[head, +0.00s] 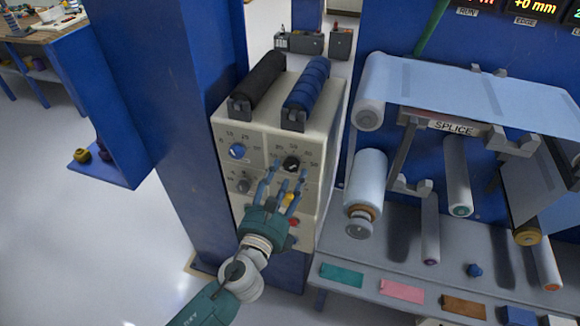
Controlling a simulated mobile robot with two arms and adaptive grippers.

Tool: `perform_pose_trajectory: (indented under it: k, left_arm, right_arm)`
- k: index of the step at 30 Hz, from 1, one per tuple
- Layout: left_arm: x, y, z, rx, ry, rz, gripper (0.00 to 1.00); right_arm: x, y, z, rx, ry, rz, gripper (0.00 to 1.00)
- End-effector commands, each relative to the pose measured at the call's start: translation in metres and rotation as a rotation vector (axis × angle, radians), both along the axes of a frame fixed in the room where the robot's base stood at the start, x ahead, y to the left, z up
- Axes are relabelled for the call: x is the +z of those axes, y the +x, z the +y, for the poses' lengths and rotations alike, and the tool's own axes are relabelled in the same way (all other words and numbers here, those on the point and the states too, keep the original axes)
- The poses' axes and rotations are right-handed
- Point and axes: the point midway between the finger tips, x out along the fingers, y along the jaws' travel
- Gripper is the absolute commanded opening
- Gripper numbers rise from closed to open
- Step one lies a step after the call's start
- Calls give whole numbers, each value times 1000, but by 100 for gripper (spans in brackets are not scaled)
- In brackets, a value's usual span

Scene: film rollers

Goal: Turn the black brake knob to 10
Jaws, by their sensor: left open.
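The black knob (292,163) is at the upper right of a cream control box (325,150). Small numbers are printed around it, but I cannot tell exactly where its pointer stands. My left gripper (288,174) comes up from below, with its blue fingers open in front of the panel. The fingertips are around the lower sides of the black knob. I cannot tell whether they touch it. My right gripper is not in view.
A blue knob (237,151) and a grey knob (243,185) are left on the panel. Yellow (288,199) and red (294,222) buttons are below. Dark (258,79) and blue (307,85) rollers lie on top. A blue column (190,130) stands left; the splice machine (455,128) stands right.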

Motion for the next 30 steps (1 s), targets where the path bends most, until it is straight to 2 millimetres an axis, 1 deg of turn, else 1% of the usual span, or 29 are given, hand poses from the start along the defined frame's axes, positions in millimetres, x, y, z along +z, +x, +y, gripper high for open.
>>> perform_pose_trajectory:
  k: [1, 3, 7, 11, 17, 18, 20, 21, 23, 24, 30]
  left_arm:
    - [2, 9, -3, 0, 0, -1, 51]
    - [1, 17, -6, 0, -1, -1, 51]
    - [0, 26, -8, 0, -1, 0, 51]
    - [0, 29, -9, 0, -1, 0, 51]
    - [0, 29, -9, 0, -2, 1, 51]
    - [0, 29, -9, 0, -2, 1, 43]
    - [0, 29, -9, 0, -2, 2, 31]
    - [-1, 29, -9, 0, -2, 2, 23]
    - [-1, 29, -9, 0, -2, 2, 11]
    - [-1, 29, -9, -1, -1, 2, 7]
    - [-2, 28, -10, -1, -2, 4, 6]
  right_arm:
    - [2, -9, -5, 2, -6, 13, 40]
    - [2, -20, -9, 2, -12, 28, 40]
    - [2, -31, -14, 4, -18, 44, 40]
    - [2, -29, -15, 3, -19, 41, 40]
    - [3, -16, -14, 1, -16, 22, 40]
    - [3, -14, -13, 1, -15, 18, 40]
    - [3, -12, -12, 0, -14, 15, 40]
    - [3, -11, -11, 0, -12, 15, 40]
    - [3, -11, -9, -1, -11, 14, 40]
    - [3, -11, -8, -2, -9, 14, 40]
    - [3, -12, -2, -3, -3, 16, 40]
